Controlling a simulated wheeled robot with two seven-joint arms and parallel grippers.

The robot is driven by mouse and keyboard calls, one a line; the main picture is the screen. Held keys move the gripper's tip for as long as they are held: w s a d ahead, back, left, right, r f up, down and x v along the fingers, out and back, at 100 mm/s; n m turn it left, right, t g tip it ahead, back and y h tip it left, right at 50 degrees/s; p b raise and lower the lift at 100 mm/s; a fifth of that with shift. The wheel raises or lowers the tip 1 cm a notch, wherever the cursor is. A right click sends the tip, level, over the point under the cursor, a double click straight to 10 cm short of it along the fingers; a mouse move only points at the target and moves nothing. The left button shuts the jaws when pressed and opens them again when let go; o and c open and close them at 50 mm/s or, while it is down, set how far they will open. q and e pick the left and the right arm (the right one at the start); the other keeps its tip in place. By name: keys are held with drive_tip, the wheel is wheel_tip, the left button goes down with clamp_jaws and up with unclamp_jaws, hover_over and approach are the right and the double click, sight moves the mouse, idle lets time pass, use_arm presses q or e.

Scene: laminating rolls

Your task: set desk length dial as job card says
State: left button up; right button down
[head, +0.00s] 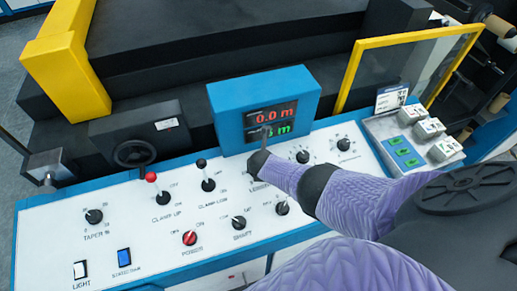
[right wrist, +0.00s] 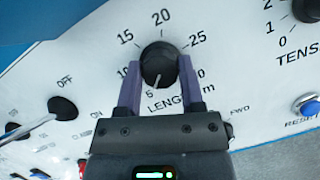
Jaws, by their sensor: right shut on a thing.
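The desk length dial (right wrist: 158,60) is a round black knob with a pale pointer line in the right wrist view. The line points down, close to the "5" on its printed scale. My right gripper (right wrist: 159,66) is shut on the knob, one purple finger on each side. In the head view my right gripper (head: 259,158) and arm cover this dial. The display (head: 268,117) above reads 0.0 m in red; its green line is partly hidden. A white card (head: 391,98) stands at the right, its print too small to read. My left gripper is not in view.
The white desk panel (head: 140,235) carries a taper knob (head: 94,216), a red-topped clamp lever (head: 152,178), a black-topped lever (head: 202,164) and a red power knob (head: 190,238). The tension dial (right wrist: 307,8) is right of the length dial. A yellow-framed guard (head: 350,75) rises behind.

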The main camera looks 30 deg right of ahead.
drive_tip(key=shift+n, duration=0.3)
drive_tip(key=shift+c, duration=1.1)
unclamp_jaws()
drive_tip(key=p+v, duration=0.9)
drive_tip(key=v, duration=0.1)
drive_tip(key=shift+d, duration=0.1)
